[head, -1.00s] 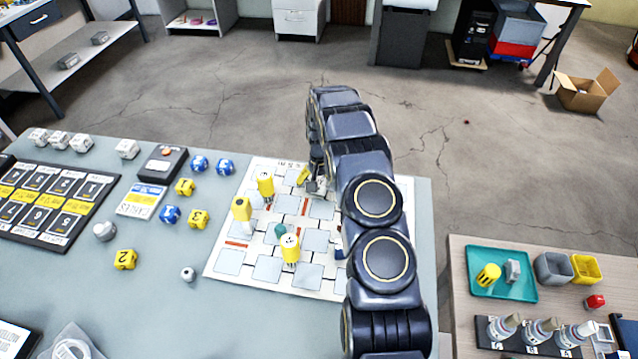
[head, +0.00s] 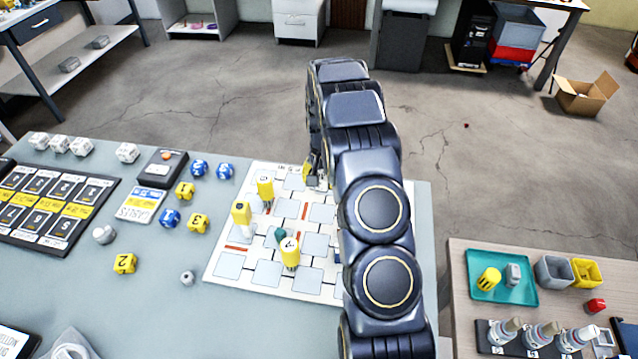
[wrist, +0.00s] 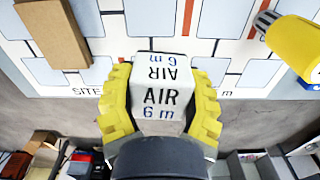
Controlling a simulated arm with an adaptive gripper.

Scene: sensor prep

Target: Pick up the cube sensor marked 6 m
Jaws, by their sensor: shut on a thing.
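The white cube sensor (wrist: 160,95), marked "AIR" and "6 m" on two visible faces, is in the middle of the wrist view. The yellow ribbed fingers of my gripper (wrist: 161,78) press on its left and right sides, shut on it. In the head view my gripper (head: 314,172) is over the far edge of the white site board (head: 230,266), partly behind my arm. The cube cannot be made out there. I cannot tell how far it is above the board.
Yellow-topped cylinders (head: 242,218) stand on the board, and one yellow cylinder (wrist: 296,45) is right of the cube in the wrist view. A tan block (wrist: 52,32) is at left there.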

